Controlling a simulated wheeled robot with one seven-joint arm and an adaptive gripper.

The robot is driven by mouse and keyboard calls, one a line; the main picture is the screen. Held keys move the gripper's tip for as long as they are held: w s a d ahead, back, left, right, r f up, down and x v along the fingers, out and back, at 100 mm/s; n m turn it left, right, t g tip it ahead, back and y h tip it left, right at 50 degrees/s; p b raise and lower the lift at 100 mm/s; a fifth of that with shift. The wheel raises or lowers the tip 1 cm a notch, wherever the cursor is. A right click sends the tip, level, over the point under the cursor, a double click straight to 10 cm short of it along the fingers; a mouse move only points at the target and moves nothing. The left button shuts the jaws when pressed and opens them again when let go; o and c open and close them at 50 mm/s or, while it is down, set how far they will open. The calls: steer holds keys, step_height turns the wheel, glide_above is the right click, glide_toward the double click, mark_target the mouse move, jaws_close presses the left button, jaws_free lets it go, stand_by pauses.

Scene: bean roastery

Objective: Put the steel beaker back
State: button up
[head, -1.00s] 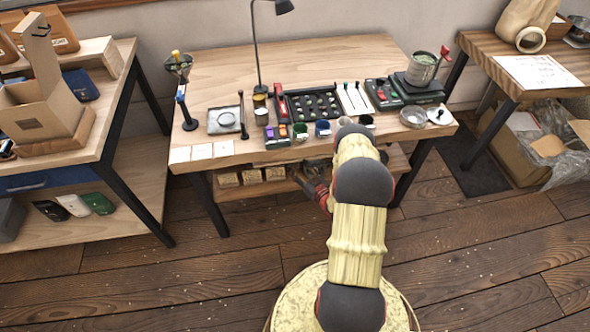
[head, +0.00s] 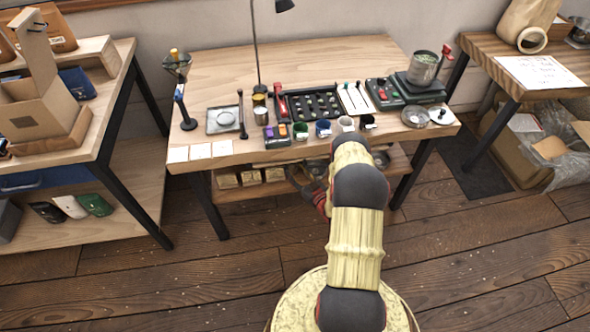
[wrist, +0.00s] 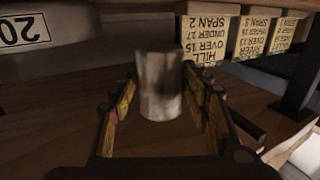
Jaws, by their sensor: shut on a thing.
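The steel beaker (wrist: 160,92), a plain grey metal cylinder, stands between my gripper's (wrist: 160,78) two fingers in the wrist view. The gripper is shut on it, and the beaker's rim rises past the fingertips. The beaker is slightly blurred. In the head view my gripper (head: 306,180) is low at the workbench's (head: 235,70) front edge, by the lower shelf. My arm partly covers it, and I cannot make out the beaker there.
Labelled boxes (wrist: 208,42) stand on the lower shelf (head: 240,190), left of my gripper in the head view. Several cups, including a white one (head: 346,124), line the bench front. A scale (head: 420,88) bears a pot. Paper cards (head: 200,152) lie at front left.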

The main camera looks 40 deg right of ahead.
steer(key=shift+f, duration=0.15)
steer(key=o, duration=1.2)
steer(key=shift+o, duration=0.6)
steer(key=shift+r, duration=0.4)
steer(key=s+a+p, duration=0.1)
steer(key=s+p, duration=0.2)
steer(key=s, duration=0.9)
steer(key=shift+a+r, duration=0.2)
steer(key=shift+a, duration=0.1)
